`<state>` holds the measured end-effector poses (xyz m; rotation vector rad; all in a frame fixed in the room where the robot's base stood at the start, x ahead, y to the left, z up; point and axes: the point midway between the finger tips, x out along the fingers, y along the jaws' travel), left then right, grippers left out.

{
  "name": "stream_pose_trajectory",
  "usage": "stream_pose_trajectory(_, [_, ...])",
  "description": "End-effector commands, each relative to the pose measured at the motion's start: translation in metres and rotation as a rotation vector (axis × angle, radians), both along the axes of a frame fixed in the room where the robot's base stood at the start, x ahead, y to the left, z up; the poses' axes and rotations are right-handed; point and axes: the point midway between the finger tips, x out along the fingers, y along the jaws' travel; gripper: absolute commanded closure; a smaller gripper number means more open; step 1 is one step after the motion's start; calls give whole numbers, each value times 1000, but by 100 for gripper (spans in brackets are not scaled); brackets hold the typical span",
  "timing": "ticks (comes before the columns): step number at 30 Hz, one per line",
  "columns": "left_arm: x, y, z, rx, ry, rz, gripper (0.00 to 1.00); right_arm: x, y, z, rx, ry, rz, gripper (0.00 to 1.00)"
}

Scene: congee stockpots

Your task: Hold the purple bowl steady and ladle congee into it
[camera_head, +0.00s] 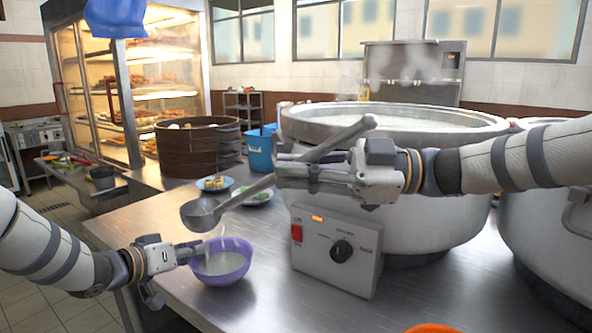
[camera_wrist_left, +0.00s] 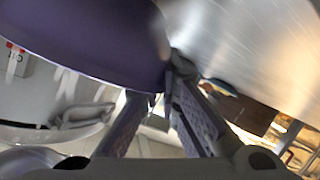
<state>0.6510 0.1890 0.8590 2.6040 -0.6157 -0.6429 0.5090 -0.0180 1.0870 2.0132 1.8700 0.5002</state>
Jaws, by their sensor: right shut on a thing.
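The purple bowl (camera_head: 232,277) is over the steel table near its left edge, with pale congee inside. My left gripper (camera_head: 192,252) is at its left rim. In the left wrist view, the fingers (camera_wrist_left: 160,85) close at the edge of the bowl (camera_wrist_left: 85,40), which hides one fingertip. My right gripper (camera_head: 285,176) is shut on the handle of the steel ladle (camera_head: 201,214). The ladle slants, its cup low and left, just above the bowl, its handle end high and right. Pale streaks show between cup and bowl. What the cup holds is hidden.
A large stockpot (camera_head: 400,125) of congee steams behind the right arm, with a control box (camera_head: 337,250) in front. A second pot (camera_head: 545,235) stands at right. Small plates (camera_head: 214,184), a blue container (camera_head: 261,152) and a round steamer (camera_head: 198,150) stand behind the ladle. The front table is mostly clear.

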Motion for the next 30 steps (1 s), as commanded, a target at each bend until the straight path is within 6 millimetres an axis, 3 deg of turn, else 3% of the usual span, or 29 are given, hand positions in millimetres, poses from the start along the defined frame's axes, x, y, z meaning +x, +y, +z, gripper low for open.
stream_pose_trajectory(1, [0, 0, 1, -1, -1, 0, 94, 0, 0, 0, 1, 0, 0, 100])
stream_pose_trajectory(4, [0, 0, 1, -1, -1, 0, 72, 0, 0, 0, 1, 0, 0, 100])
stream_pose_trajectory(14, [-2, 2, 1, 0, -1, 0, 72, 0, 0, 0, 1, 1, 0, 100])
stream_pose_trajectory(17, [-15, 11, 8, -1, 0, 2, 72, 0, 0, 0, 1, 1, 0, 100])
stream_pose_trajectory(24, [-67, 43, 31, -3, -1, 2, 72, 0, 0, 0, 1, 1, 0, 100])
stream_pose_trajectory(30, [-92, 58, 41, -1, -2, 0, 72, 0, 0, 0, 1, 1, -1, 100])
